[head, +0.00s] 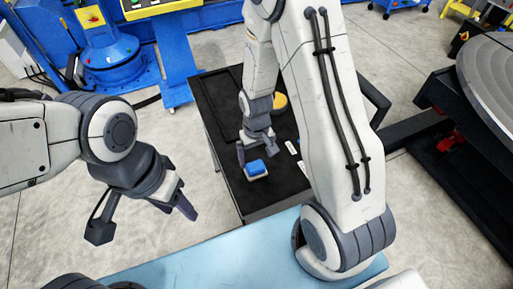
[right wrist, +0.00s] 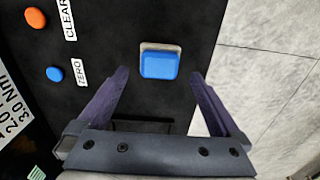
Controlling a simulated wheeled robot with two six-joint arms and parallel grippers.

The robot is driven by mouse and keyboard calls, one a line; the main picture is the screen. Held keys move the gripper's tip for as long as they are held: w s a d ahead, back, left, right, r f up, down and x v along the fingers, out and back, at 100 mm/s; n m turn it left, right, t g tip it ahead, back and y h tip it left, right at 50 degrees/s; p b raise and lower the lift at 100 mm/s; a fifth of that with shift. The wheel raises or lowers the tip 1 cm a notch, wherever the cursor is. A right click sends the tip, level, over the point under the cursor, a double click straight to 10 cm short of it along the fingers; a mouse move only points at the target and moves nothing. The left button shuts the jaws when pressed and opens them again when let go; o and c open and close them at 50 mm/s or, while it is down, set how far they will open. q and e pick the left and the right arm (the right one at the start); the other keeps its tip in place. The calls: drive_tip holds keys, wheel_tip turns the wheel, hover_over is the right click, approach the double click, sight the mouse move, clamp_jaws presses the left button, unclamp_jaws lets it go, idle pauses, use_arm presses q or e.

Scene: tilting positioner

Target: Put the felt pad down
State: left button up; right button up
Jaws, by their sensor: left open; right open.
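A blue block with a pale grey layer under it, which I take for the felt pad (head: 257,168), lies on the black top of a cart (head: 225,115). In the right wrist view the pad (right wrist: 159,64) lies flat between and slightly beyond the fingertips, with dark gaps on both sides. My right gripper (head: 257,152) is open above it and touches neither side. It also shows in the right wrist view (right wrist: 160,77). My left gripper (head: 184,205) hangs empty over the floor left of the cart, its jaws apart.
Orange (right wrist: 35,18) and blue (right wrist: 54,74) round pieces with CLEAR and ZERO labels lie left of the pad. A yellow disc (head: 280,101) is farther back on the cart. A light blue surface (head: 235,252) is in front, a large grey round table (head: 490,75) at right.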

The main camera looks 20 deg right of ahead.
sight(256, 167)
drive_tip(key=s+a+r+n, duration=0.2)
drive_tip(key=s+a+r, duration=0.25)
drive_tip(key=r, duration=0.25)
drive_tip(key=s+a+r+n, duration=0.2)
drive_tip(key=s+a+r, duration=0.25)
drive_tip(key=r, duration=0.35)
drive_tip(key=s+a+r+n+y, duration=0.1)
drive_tip(key=s+a+r+n, duration=0.1)
drive_tip(key=s, duration=0.6)
wheel_tip(256, 167, up, 2)
drive_tip(key=shift+s+a+r+n, duration=0.2)
drive_tip(key=shift+s+a+n, duration=0.2)
drive_tip(key=shift+a, duration=0.3)
drive_tip(key=shift+b, duration=0.3)
drive_tip(key=shift+w+f+b, duration=0.1)
drive_tip(key=shift+f+b, duration=0.75)
drive_tip(key=shift+f, duration=0.05)
